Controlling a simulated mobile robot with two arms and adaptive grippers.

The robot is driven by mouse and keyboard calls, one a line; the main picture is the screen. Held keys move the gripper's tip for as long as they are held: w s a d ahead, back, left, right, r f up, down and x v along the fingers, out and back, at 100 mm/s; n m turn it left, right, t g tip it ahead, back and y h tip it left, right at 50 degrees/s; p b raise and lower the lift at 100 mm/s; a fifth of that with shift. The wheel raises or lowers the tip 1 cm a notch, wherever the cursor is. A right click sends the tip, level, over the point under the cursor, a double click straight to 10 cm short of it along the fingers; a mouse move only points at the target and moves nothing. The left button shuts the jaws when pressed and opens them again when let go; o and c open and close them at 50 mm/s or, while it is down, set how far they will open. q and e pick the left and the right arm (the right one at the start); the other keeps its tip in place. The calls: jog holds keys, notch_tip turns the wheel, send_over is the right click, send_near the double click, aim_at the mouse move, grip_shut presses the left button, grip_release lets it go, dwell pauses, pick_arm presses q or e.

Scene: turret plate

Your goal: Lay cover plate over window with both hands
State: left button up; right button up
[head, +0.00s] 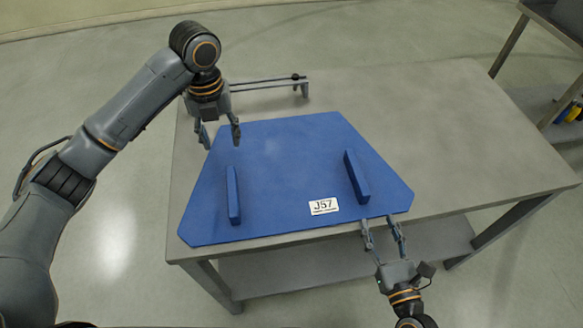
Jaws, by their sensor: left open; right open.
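The blue cover plate (285,175) lies flat on the grey table, its near edge close to the table's front edge. It has two upright blue bars, a left handle (233,196) and a right handle (356,177), and a white label reading J57 (324,207). My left gripper (220,138) is open above the plate's far left corner, apart from the left handle. My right gripper (382,221) is open at the plate's near right edge, in front of the right handle and not around it. I cannot make out a window opening; the plate may hide it.
The grey table (470,150) is bare to the right of the plate. A thin rail-like bar (268,84) stands at the table's far left edge. Another table (558,25) with a yellow and blue item (572,114) is at the far right.

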aim_at(230, 171)
pick_arm(q)
notch_tip(230, 171, down, 14)
jog(key=shift+r, duration=0.1)
pick_arm(e)
jog(key=x, duration=1.3)
jog(key=shift+w+a, duration=0.1)
jog(key=shift+w, duration=0.3)
pick_arm(q)
grip_shut()
pick_arm(e)
grip_shut()
pick_arm(q)
jog(key=shift+r, duration=0.1)
pick_arm(e)
jog(key=shift+w+r, duration=0.1)
jog(key=shift+r, duration=0.2)
